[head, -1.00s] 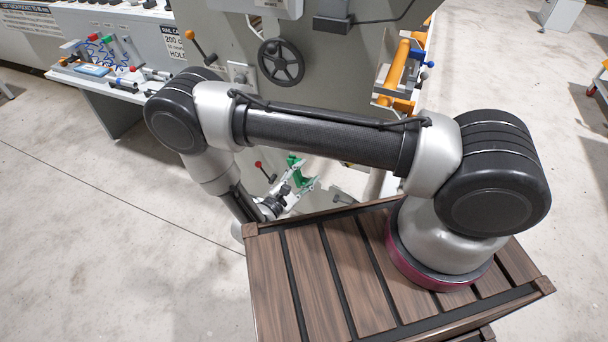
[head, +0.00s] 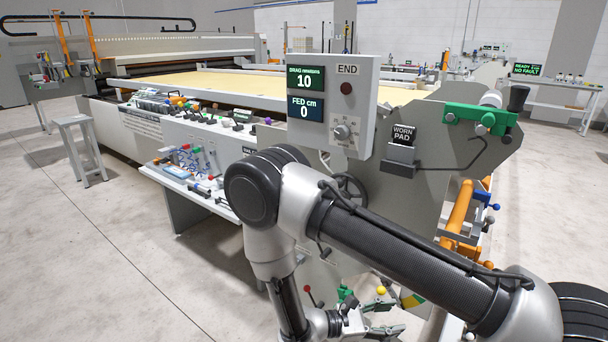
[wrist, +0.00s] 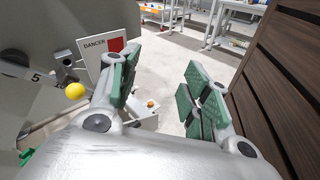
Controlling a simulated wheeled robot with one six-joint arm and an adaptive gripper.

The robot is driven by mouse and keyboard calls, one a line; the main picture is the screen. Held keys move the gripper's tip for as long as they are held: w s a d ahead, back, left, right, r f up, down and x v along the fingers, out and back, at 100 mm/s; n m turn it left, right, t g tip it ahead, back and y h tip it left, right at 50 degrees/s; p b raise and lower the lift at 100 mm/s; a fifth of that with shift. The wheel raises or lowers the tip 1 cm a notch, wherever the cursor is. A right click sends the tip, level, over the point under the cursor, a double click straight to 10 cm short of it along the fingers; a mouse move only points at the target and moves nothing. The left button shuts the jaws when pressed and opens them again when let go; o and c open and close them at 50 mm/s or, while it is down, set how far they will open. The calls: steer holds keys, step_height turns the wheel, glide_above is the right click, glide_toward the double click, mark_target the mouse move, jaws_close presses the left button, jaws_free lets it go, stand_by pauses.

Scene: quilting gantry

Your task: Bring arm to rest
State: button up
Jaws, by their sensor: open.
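My gripper (wrist: 158,95) shows in the wrist view with its two green-padded fingers wide apart. Nothing is between the fingers; pale floor shows through the gap. In the head view my arm reaches across the front of the machine's end panel (head: 425,125), bent at the elbow, with the wrist hanging down low. The gripper end lies near the bottom edge of the head view, partly cut off, beside small levers and a yellow knob (head: 381,290). That yellow knob also shows in the wrist view (wrist: 75,91), left of the fingers.
A display box (head: 332,105) reads 10 and 0. A handwheel (head: 350,190) sits behind my arm. A tool shelf (head: 190,180) juts out left, near a grey stool (head: 82,150). In the wrist view, a DANGER sign (wrist: 100,55) stands left and slatted wood (wrist: 285,80) right.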

steer(key=s+d+r+m+g+y, duration=0.2)
steer(key=r+m+g+y, duration=0.3)
steer(key=r, duration=0.6)
steer(key=s+d+r+m+g+y, duration=0.25)
steer(key=r+m+y, duration=0.3)
steer(key=r, duration=0.55)
steer(key=s+d+r+m+t+y, duration=0.2)
steer(key=s+d+r+m+t, duration=0.1)
steer(key=r, duration=0.5)
steer(key=s+d+r+m+t+y, duration=0.3)
steer(key=d+r+t, duration=0.2)
steer(key=d+r, duration=0.2)
step_height(320, 180, up, 3)
steer(key=shift+s+d+f+m+t, duration=0.15)
steer(key=shift+d+f+m+t, duration=0.05)
steer(key=shift+d+m+t, duration=0.15)
steer(key=shift+y, duration=0.25)
